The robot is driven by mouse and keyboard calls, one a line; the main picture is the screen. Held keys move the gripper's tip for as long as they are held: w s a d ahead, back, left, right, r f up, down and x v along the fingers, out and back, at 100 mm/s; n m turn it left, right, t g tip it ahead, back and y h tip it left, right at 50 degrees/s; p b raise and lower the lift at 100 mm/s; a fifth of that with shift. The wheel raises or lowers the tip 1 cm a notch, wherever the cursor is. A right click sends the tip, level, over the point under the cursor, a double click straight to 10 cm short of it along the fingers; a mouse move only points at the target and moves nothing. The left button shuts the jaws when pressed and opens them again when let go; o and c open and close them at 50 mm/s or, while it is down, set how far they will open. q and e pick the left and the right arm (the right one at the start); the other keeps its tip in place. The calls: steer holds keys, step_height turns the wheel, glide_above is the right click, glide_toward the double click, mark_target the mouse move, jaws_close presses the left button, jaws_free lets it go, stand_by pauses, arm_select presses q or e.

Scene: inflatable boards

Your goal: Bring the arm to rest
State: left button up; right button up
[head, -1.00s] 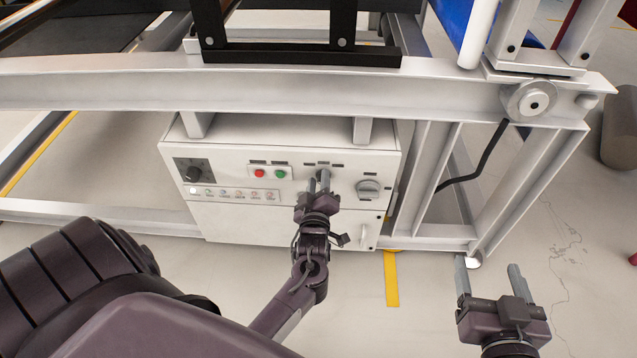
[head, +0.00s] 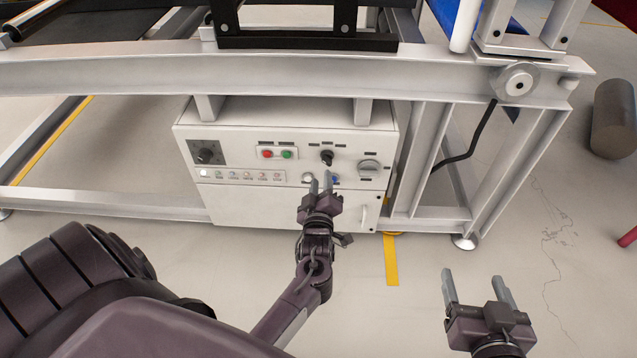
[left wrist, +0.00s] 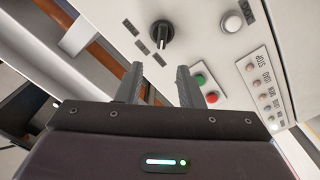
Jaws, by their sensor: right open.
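My left gripper (head: 321,184) is in front of the white control box, below a black rotary knob (head: 327,157). In the left wrist view its two fingers (left wrist: 158,84) stand apart with nothing between them, and the knob (left wrist: 161,33) is ahead of them, apart from the tips. My right gripper (head: 477,289) is at the lower right over the floor, open and empty.
The control box (head: 260,205) carries red (head: 267,154) and green (head: 288,154) buttons, a dial (head: 369,168) and a row of small buttons. A white steel frame (head: 300,80) runs above it. A grey cylinder (head: 614,118) lies at the right. Floor around my right gripper is clear.

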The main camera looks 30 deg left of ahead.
steer(key=shift+w+r, duration=0.1)
steer(key=shift+w, duration=0.25)
steer(key=shift+r, duration=0.1)
